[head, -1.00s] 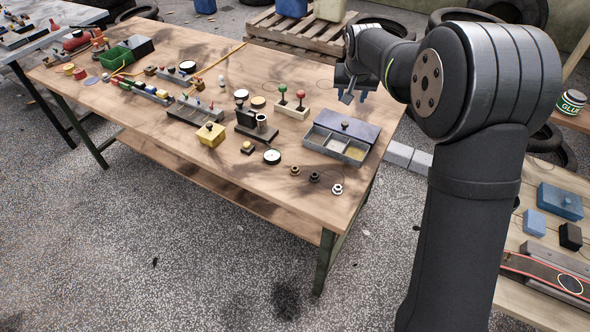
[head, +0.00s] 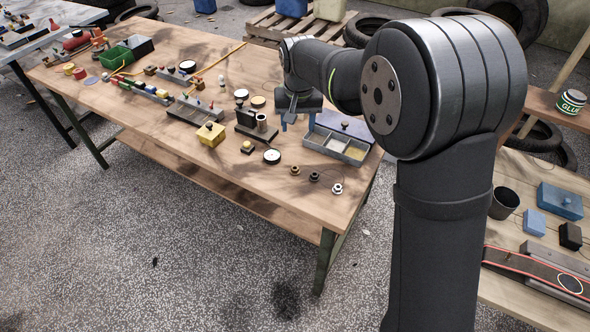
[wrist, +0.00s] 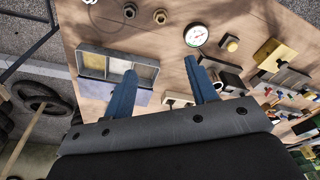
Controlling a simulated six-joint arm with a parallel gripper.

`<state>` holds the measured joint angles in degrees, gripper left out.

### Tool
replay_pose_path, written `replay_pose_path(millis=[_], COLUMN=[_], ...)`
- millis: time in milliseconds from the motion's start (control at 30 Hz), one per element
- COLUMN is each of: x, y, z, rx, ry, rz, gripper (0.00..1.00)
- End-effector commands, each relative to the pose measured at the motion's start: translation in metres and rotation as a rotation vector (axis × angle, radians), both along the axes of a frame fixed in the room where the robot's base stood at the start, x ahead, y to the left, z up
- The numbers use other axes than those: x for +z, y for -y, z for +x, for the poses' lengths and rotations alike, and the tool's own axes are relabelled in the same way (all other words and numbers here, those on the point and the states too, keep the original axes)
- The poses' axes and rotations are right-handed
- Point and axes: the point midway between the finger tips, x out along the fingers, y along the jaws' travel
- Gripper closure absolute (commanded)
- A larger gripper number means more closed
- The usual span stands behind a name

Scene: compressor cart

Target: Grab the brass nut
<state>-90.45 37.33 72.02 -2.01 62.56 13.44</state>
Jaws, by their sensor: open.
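The brass nut (head: 295,170) looks like a small brownish stepped nut near the front right edge of the bench, leftmost in a row of three. It also shows near the top of the wrist view (wrist: 160,16). A darker nut (head: 314,177) and a pale silvery nut (head: 337,188) stand to its right in the head view. My gripper (head: 297,122) is open and empty above the bench, behind the nuts. In the wrist view its two blue fingers (wrist: 160,72) are spread wide, well apart from the brass nut.
A compartment tray (head: 337,158) with a blue-grey lid sits close beside my gripper. A round white-faced gauge (head: 271,157) and a black block (head: 247,149) with a brass-coloured top lie left of the nuts. The wooden bench (head: 270,200) is bare in front of them.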

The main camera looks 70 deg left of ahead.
Motion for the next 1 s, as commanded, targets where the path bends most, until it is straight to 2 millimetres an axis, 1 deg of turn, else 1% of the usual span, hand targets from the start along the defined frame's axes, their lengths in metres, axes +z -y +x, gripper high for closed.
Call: replay_pose_path(millis=[33,100,167,267,500,600,733,933,1000], x=[-0.001,-0.007,-0.015,-0.034,-0.087,-0.105,-0.119,-0.128,-0.135], y=[0.004,0.007,0.007,0.005,-0.001,-0.004,-0.006,-0.006,-0.006], z=[-0.01,-0.015,-0.015,-0.014,-0.012,-0.012,-0.011,-0.01,-0.009], rx=[0.012,0.018,0.018,0.017,0.017,0.017,0.016,0.016,0.016], ry=[-0.002,-0.004,-0.005,-0.004,-0.004,-0.004,-0.004,-0.004,-0.004], rz=[-0.013,-0.026,-0.029,-0.03,-0.029,-0.028,-0.026,-0.025,-0.025], gripper=[0.48,0.48,0.48,0.48,0.48,0.48,0.48,0.48,0.48])
